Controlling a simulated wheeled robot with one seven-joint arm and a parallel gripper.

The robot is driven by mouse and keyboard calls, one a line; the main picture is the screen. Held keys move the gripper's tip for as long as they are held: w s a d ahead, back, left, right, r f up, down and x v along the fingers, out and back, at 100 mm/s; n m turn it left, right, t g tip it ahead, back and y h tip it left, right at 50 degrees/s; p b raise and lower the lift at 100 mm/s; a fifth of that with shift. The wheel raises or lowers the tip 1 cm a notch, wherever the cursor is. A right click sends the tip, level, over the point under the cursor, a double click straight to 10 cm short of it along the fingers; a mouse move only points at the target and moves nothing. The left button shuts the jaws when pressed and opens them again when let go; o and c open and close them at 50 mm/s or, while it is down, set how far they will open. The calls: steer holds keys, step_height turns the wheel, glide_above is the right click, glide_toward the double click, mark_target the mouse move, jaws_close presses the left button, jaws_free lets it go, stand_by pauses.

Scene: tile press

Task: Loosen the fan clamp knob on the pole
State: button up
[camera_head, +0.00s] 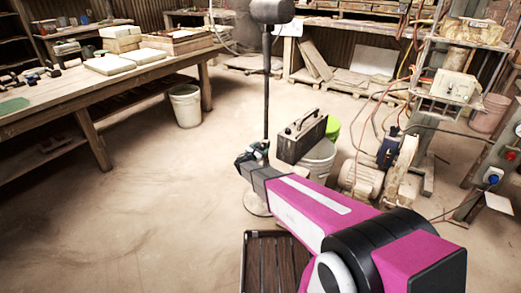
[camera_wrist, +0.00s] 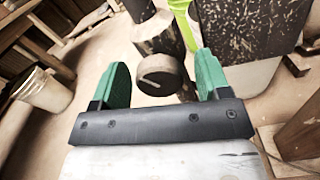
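The fan clamp knob (camera_wrist: 158,74) is a dark round knob with a line across its face. In the wrist view it lies between the two green fingers of my gripper (camera_wrist: 163,76), with a gap on each side. The fingers are apart and hold nothing. Dark cylindrical parts of the pole's clamp (camera_wrist: 156,34) show behind the knob. In the head view the thin dark pole (camera_head: 266,95) rises from the floor to the fan (camera_head: 270,12). My gripper (camera_head: 257,152) is at the pole's lower part there and hides the knob.
A motor machine (camera_head: 370,175) is farther right. A workbench (camera_head: 100,88) and white bucket (camera_head: 186,106) stand left. The floor left of the pole is clear.

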steer(key=v, duration=1)
steer(key=shift+s+a, duration=0.2)
steer(key=shift+s, duration=0.15)
steer(key=s+d+r+m+g, duration=0.2)
steer(key=s+d+m+g, duration=0.4)
steer(key=d, duration=0.4)
steer(key=s+d+r+m+g, duration=0.2)
steer(key=s+d+m+g, duration=0.35)
steer(key=d+m, duration=0.35)
steer(key=s+d+r+m+g+y, duration=0.1)
steer(key=s+d+r+m+y, duration=0.1)
steer(key=s+m+y, duration=0.3)
steer(key=s+d+r+m+g+y, duration=0.2)
steer(key=s+m+y, duration=0.3)
steer(key=s, duration=0.5)
steer(key=shift+s+d+r+m, duration=0.15)
steer(key=shift+s+r+m, duration=0.15)
steer(key=shift+r+m, duration=0.4)
